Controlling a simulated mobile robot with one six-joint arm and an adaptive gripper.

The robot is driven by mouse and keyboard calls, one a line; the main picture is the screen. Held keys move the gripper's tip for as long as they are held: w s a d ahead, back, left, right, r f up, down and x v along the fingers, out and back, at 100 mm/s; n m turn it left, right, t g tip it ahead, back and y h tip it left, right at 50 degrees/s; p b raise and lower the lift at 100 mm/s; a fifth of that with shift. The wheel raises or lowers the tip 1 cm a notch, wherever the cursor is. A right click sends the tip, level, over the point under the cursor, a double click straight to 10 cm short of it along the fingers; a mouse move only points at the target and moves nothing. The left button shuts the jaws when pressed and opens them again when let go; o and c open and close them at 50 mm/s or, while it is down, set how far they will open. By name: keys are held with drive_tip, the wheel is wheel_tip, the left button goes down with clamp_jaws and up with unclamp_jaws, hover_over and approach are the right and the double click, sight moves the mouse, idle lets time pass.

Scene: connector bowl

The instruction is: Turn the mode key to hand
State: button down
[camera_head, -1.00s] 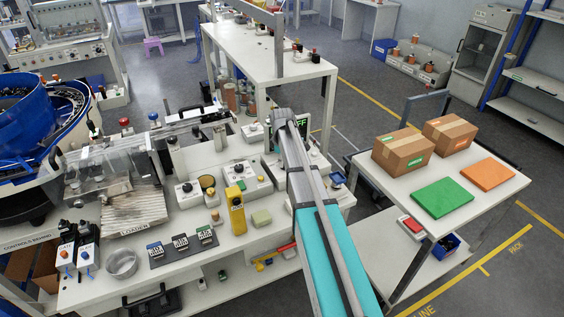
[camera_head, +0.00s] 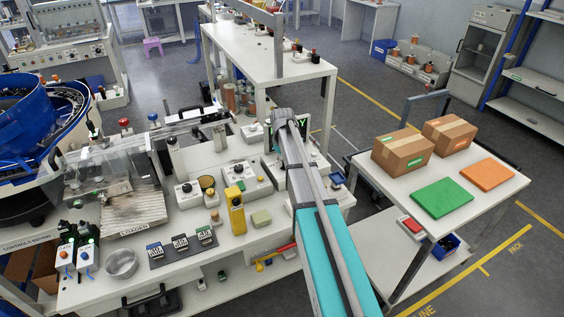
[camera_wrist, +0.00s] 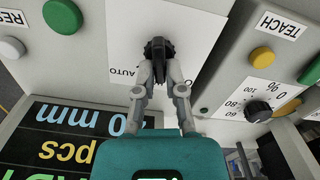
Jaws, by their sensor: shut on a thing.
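The black mode key (camera_wrist: 158,50) stands on a light panel plate (camera_wrist: 118,28) in the wrist view. The word AUTO is readable just left of the key; a HAND mark is not visible. My gripper (camera_wrist: 159,75) is shut on the key, one finger on each side. The fingers hide part of the key's base, so its exact pointing direction is hard to tell. In the head view my arm covers the key and the gripper.
Close by in the wrist view are a green button (camera_wrist: 62,16), a white button (camera_wrist: 12,48), a yellow button (camera_wrist: 263,57) and a percent dial (camera_wrist: 257,111). A lit display (camera_wrist: 75,135) lies below left. Cartons (camera_head: 403,150) stand on the right cart.

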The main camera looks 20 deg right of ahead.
drive_tip(key=shift+d+m, duration=0.1)
drive_tip(key=shift+m, duration=1.3)
drive_tip(key=c, duration=0.7)
unclamp_jaws()
drive_tip(key=shift+n, duration=0.3)
